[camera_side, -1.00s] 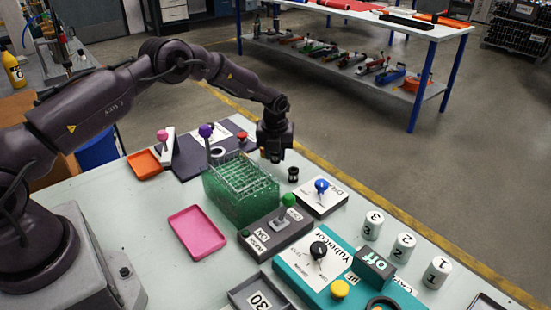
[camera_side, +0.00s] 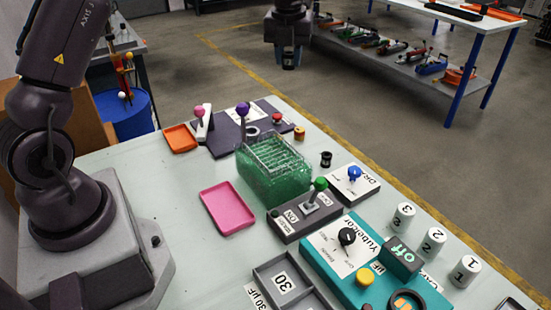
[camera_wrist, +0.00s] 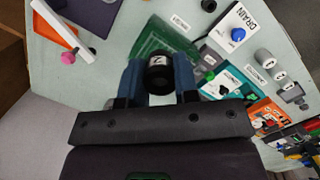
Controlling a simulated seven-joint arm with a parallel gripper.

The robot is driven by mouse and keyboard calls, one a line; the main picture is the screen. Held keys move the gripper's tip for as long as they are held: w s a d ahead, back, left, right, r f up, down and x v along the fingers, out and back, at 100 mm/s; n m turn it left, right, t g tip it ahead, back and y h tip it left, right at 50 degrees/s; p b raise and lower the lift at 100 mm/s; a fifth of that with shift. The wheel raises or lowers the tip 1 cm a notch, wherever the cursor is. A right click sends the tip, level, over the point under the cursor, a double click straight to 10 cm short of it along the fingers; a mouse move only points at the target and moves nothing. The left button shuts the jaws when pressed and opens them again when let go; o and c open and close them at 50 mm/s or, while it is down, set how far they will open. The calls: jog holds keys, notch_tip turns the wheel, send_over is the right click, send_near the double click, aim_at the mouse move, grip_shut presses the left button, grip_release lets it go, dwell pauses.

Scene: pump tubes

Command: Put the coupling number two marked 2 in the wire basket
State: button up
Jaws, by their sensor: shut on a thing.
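My gripper (camera_side: 288,47) is high up at the top of the side view, well above the table. It is shut on a black coupling (camera_wrist: 160,73), whose end face carries a white mark that looks like a 2. The coupling also shows as a dark piece below the gripper in the side view (camera_side: 288,61). The wire basket (camera_side: 272,170) is green with a wire grid on top and stands mid-table. In the wrist view the basket (camera_wrist: 155,38) lies beyond the fingers, partly hidden by them and the coupling.
A second black coupling (camera_side: 326,159) stands right of the basket, and a small orange-and-red piece (camera_side: 299,133) behind it. Upright levers with purple (camera_side: 242,108) and green (camera_side: 320,184) knobs flank the basket. A pink tray (camera_side: 228,208) lies in front-left.

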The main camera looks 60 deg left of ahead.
jog(key=s+d+f+m, duration=0.2)
jog(key=s+d, duration=0.3)
jog(key=s, duration=0.6)
jog(key=s+d+f+m, duration=0.2)
jog(key=s+d, duration=0.2)
jog(key=s, duration=0.8)
send_over(276, 159)
jog(key=shift+m, duration=0.3)
jog(key=f, duration=0.9)
jog(key=shift+s+d+f, duration=0.1)
jog(key=shift+s+f, duration=0.3)
jog(key=shift+w+f, duration=0.2)
jog(key=shift+f, duration=1.6)
jog(key=shift+f, duration=0.1)
jog(key=o, duration=1)
jog(key=shift+c, duration=0.2)
